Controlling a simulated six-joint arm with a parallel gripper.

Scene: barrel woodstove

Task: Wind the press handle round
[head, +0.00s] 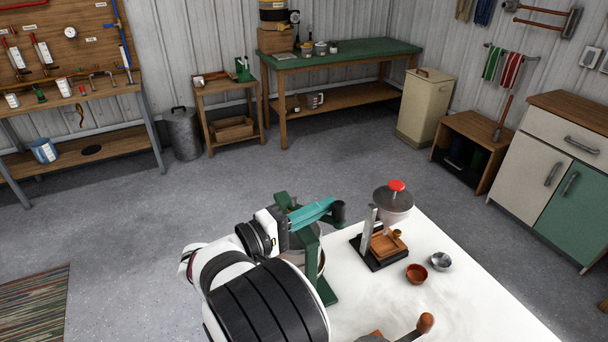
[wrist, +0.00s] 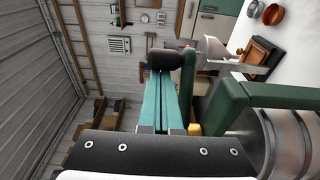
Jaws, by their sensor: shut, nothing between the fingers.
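The press has a green frame (head: 327,292) around a metal drum and stands at the left of the white table. Its frame (wrist: 240,100) and drum (wrist: 293,140) fill the right of the wrist view. My gripper (head: 332,211) reaches over the top of the press, teal fingers together and empty. In the wrist view the fingers (wrist: 165,72) run side by side to dark ends. A dark upright piece (wrist: 188,72) is beside the tips; I cannot tell whether it is the press handle's grip or touches them. A small yellow part (wrist: 194,129) shows by the frame.
A stand with a clear hopper and red knob (head: 396,186) is to the right on the white table (head: 465,285). A brown bowl (head: 416,273) and a metal bowl (head: 440,261) are near it. A wooden-knobbed lever (head: 425,323) rises at the front. Open floor lies behind.

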